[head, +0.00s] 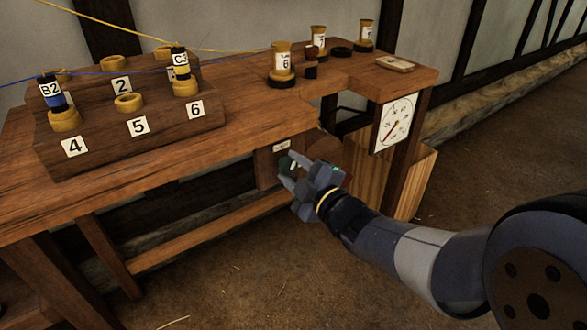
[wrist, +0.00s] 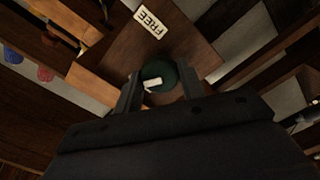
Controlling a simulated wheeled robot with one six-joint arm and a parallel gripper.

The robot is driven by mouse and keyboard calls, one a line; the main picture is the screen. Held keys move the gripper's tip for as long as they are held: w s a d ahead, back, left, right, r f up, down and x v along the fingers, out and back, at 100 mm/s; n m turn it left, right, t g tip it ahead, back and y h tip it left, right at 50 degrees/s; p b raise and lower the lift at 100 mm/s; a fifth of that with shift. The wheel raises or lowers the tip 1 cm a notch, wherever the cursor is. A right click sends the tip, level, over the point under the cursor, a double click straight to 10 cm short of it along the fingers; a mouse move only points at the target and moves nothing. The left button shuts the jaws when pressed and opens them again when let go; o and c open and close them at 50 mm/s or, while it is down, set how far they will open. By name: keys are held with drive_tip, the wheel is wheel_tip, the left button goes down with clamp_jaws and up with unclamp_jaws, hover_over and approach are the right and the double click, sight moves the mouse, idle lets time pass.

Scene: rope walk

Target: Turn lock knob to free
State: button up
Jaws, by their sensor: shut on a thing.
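The lock knob (head: 285,165) is a dark green round knob on the wooden front panel under the bench top. In the wrist view the knob (wrist: 158,76) shows a white pointer mark on its face, and a label reading FREE (wrist: 151,22) is on the panel above it. The mark lies roughly sideways and does not point straight at the label. My gripper (head: 290,171) is at the panel with its fingers on both sides of the knob. In the wrist view my gripper (wrist: 160,88) is shut on the knob.
The wooden bench (head: 245,110) carries a numbered bobbin rack (head: 130,140) at left and several yellow-topped bobbins at the back right. A dial gauge (head: 395,123) hangs at the right end, above a wooden bin (head: 415,182). The floor in front is clear.

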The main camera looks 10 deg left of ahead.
drive_tip(key=m+p, duration=0.1)
drive_tip(key=m, duration=0.3)
drive_tip(key=shift+m, duration=0.4)
drive_tip(key=m+p, duration=0.1)
drive_tip(key=m, duration=0.2)
drive_tip(key=shift+m, duration=0.3)
drive_tip(key=m+p, duration=0.1)
drive_tip(key=m, duration=0.2)
drive_tip(key=shift+m, duration=0.3)
drive_tip(key=shift+f+m+p, duration=0.1)
drive_tip(key=shift+m+p, duration=0.65)
drive_tip(key=shift+m, duration=1.15)
drive_tip(key=o, duration=1)
drive_tip(key=shift+c, duration=0.2)
drive_tip(key=p+v, duration=0.1)
drive_tip(key=v, duration=1)
drive_tip(key=shift+p, duration=0.4)
drive_tip(key=shift+a, duration=0.15)
